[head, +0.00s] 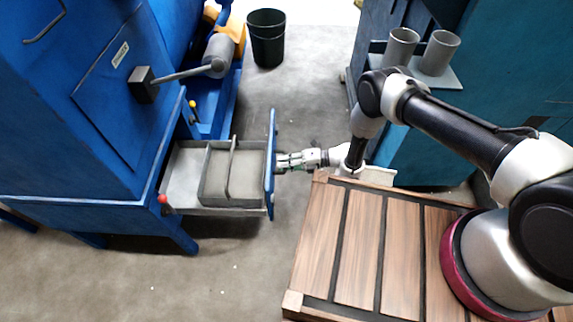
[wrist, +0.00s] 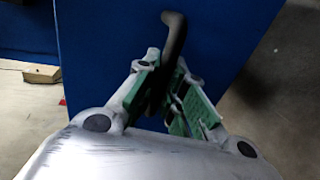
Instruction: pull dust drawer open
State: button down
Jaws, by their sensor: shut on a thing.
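The dust drawer (head: 216,203) sticks out of the blue machine on the left, with its open top showing a grey divided tray (head: 232,192) inside. Its blue front panel (head: 270,150) faces right, towards my arm. My gripper (head: 281,162) is at the outer side of this panel in the head view. In the wrist view, my gripper (wrist: 168,98) is shut on the dark curved drawer handle (wrist: 174,38), with green finger pads on either side of it. The blue panel (wrist: 225,35) fills the background there. The lower part of the handle is hidden between the fingers.
A blue machine (head: 75,95) stands behind the drawer, with a red-knobbed lever (head: 163,199) by the drawer's near side. A dark bin (head: 267,38) stands at the back. Grey cups (head: 440,52) sit on a shelf of the teal cabinet at right. The floor below the drawer is clear.

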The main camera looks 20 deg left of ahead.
jog(key=shift+w, duration=0.1)
jog(key=c, duration=1.5)
grip_release()
